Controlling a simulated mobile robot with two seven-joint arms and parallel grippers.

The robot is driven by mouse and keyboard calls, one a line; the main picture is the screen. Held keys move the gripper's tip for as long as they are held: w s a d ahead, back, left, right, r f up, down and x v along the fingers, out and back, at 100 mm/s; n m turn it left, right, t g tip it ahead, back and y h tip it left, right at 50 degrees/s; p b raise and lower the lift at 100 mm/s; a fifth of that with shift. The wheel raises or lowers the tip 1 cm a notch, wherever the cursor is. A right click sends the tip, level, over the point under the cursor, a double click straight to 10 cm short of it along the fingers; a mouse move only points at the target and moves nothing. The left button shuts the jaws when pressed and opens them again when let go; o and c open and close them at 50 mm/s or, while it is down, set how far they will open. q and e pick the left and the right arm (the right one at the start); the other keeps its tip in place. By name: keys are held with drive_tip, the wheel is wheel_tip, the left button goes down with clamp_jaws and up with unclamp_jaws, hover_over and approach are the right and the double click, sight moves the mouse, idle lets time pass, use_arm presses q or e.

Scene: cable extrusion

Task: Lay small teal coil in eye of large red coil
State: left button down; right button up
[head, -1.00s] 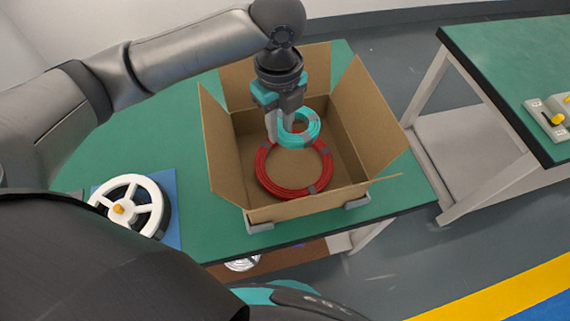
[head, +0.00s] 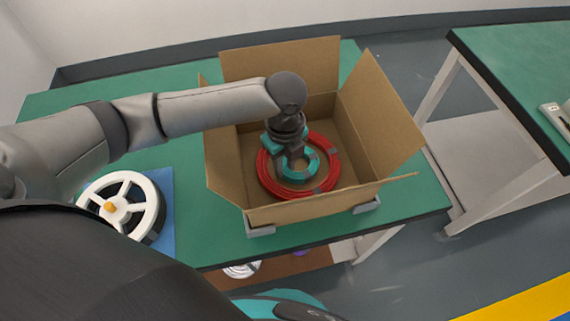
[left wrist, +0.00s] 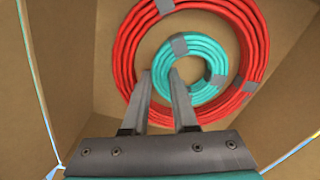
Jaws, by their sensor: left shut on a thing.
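The large red coil (head: 334,163) lies flat in the open cardboard box, with grey tape bands on it. The small teal coil (head: 313,169) is over the eye of the red coil and looks inside its ring. My left gripper (head: 288,163) points down into the box, shut on the left part of the teal coil. In the left wrist view the fingers (left wrist: 164,78) straddle the teal ring (left wrist: 190,93), and the red ring (left wrist: 126,62) surrounds it. I cannot tell whether the teal coil touches the box floor. My right gripper is not in view.
The cardboard box (head: 270,211) has its flaps spread outward and stands on a green table (head: 200,237). A white spool (head: 122,205) sits on a blue mat left of the box. Another green table (head: 520,65) stands at the right, across a gap.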

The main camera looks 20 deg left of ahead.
sight(285, 169)
use_arm(q)
drive_tip(key=shift+r, duration=0.1)
drive_tip(key=c, duration=1)
unclamp_jaws()
wheel_tip(285, 169, up, 12)
drive_tip(key=p, duration=0.4)
